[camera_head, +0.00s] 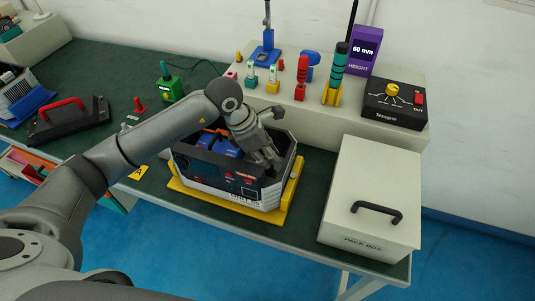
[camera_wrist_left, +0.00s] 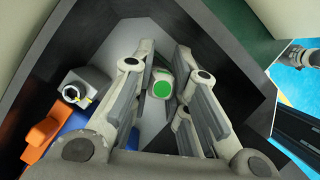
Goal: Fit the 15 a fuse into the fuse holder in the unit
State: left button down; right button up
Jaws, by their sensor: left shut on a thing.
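The unit (camera_head: 217,189) is an open-topped dark and white box on a yellow base on the bench. My left gripper (camera_head: 272,162) reaches down into its right part. In the left wrist view my left gripper (camera_wrist_left: 160,85) is shut on a pale piece with a round green end, which looks like the fuse (camera_wrist_left: 160,88). The printing on it cannot be read. A grey block with a round opening (camera_wrist_left: 85,88), perhaps the fuse holder, sits inside the unit, left of the fingers and apart from the fuse. The fuse is hidden in the head view. My right gripper is not in view.
Blue and orange parts (camera_wrist_left: 45,135) lie inside the unit near the grey block. The unit's dark walls surround the fingers closely. A pack box (camera_head: 370,195) stands to the right. A raised shelf (camera_head: 320,110) with several tools and a dial box (camera_head: 395,103) is behind.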

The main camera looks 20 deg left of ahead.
pick_arm(q)
jog(key=shift+f+b, duration=0.65)
jog(key=shift+f, duration=0.1)
jog(key=c, duration=1.3)
grip_release()
